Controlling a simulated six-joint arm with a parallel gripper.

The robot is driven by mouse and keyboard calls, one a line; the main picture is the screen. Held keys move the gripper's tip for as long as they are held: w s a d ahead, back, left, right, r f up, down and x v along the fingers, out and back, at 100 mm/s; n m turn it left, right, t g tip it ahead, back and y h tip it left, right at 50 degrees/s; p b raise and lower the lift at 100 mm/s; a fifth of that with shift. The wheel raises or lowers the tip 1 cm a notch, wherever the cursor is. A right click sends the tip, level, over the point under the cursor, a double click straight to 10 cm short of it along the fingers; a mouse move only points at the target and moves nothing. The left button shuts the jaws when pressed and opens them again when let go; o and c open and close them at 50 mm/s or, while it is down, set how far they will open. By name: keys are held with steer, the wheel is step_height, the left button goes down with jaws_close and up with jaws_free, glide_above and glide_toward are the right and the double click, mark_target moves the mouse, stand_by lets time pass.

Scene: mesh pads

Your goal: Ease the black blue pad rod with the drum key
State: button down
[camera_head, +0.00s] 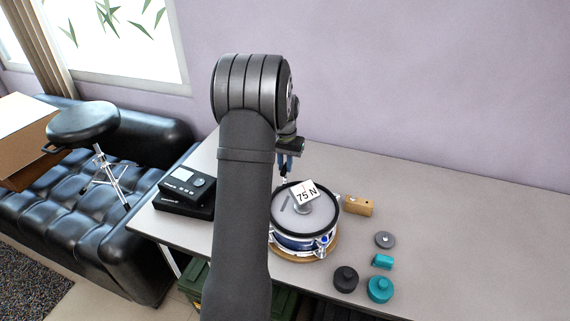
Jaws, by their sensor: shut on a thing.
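A small drum-like pad (306,241) with a blue shell, black rim and grey top stands on a round wooden base on the table. A tilted white card (306,192) reading "75 N" shows over its top and hides part of it. A dark bar lies on the grey top, left of the card. My gripper (285,167) is above the pad's far left rim, pointing down, partly hidden by my arm. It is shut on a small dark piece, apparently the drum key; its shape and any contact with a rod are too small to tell.
A black box with a dial (186,190) is at the table's left edge. Right of the pad are a wooden block (358,206), grey disc (385,240), teal block (382,262), and black (345,279) and teal (380,289) knobs. The table's right side is clear.

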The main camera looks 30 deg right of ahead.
steer(key=n, duration=0.6)
steer(key=shift+m, duration=0.9)
steer(key=shift+r, duration=1.55)
